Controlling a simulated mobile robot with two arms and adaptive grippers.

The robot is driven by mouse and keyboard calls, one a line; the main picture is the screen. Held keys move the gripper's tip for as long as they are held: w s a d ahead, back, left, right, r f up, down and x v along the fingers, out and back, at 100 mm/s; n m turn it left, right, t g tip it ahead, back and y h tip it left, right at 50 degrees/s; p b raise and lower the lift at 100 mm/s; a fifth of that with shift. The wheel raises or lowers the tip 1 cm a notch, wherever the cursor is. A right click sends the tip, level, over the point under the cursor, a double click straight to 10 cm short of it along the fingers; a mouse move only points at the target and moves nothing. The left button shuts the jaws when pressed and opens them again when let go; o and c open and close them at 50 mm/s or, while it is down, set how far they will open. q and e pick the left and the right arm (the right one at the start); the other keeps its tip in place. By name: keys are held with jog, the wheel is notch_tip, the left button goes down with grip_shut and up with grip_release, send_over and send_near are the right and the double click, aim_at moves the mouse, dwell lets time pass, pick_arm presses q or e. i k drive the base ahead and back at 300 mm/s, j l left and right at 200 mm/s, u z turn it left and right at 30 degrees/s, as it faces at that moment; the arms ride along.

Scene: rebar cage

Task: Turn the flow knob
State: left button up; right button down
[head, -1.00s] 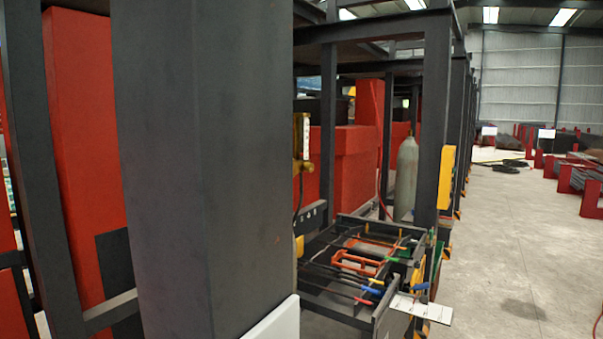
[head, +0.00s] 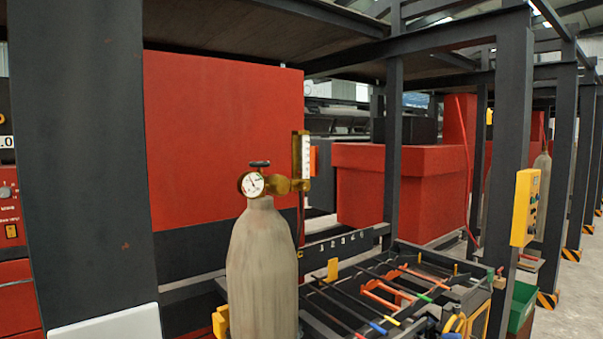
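A tall grey gas cylinder (head: 262,270) stands upright in the middle of the head view. A brass regulator (head: 280,185) sits on its top, with a round white gauge (head: 252,184) on the left and an upright clear flow tube (head: 302,157) on the right. A dark knob (head: 260,164) shows above the cylinder neck, between the gauge and the tube. I cannot tell whether it is the flow knob or the cylinder valve. Neither of my grippers is in view.
A dark steel post (head: 85,160) stands close on the left, with a white panel (head: 108,322) at its foot. A yellow control box (head: 525,207) hangs on another post. Open floor shows at the far right.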

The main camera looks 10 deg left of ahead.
aim_at(304, 186)
jog(key=i+l+u, duration=0.45)
jog(key=i+l, duration=0.2)
jog(key=i+l+u, duration=0.25)
jog(key=l, duration=0.3)
